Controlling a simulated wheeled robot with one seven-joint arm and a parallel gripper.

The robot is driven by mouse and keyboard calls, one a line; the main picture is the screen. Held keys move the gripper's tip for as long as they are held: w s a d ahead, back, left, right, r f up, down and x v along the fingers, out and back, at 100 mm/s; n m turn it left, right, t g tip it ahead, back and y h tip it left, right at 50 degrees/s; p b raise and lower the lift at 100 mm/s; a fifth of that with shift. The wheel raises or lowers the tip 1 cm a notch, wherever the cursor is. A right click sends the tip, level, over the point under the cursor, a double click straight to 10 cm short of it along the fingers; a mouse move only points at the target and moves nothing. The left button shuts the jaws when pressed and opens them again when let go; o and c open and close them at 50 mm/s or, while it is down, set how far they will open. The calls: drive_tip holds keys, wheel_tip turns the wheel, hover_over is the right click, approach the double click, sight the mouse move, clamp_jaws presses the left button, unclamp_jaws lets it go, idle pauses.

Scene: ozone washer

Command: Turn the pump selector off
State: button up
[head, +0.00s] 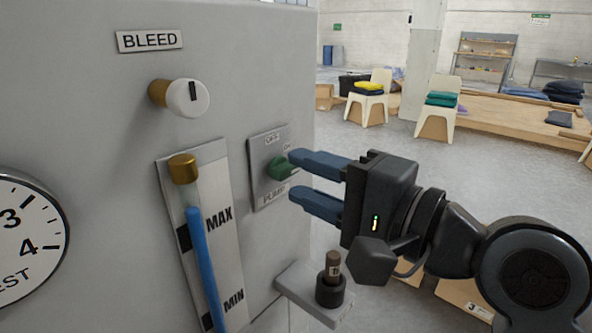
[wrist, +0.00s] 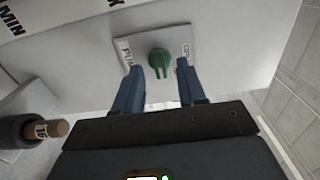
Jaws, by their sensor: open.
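The pump selector (head: 281,168) is a green knob on a small grey plate labelled PUMP, with OFF and ON markings, on the machine's front panel. In the wrist view the green knob (wrist: 159,62) shows just beyond and between the two blue fingertips. My gripper (head: 291,175) is open, with one finger above the other in the head view. The upper fingertip overlaps the knob's right edge in that view; I cannot tell whether it touches. My gripper also shows in the wrist view (wrist: 160,72).
A white BLEED knob (head: 190,98) sits up and left of the plate. A blue level tube (head: 205,260) with a brass cap runs down the panel. A bottle (head: 332,275) stands in a holder on a ledge below my gripper. Chairs (head: 438,105) stand far behind.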

drive_tip(key=shift+x, duration=1.2)
drive_tip(key=c, duration=0.7)
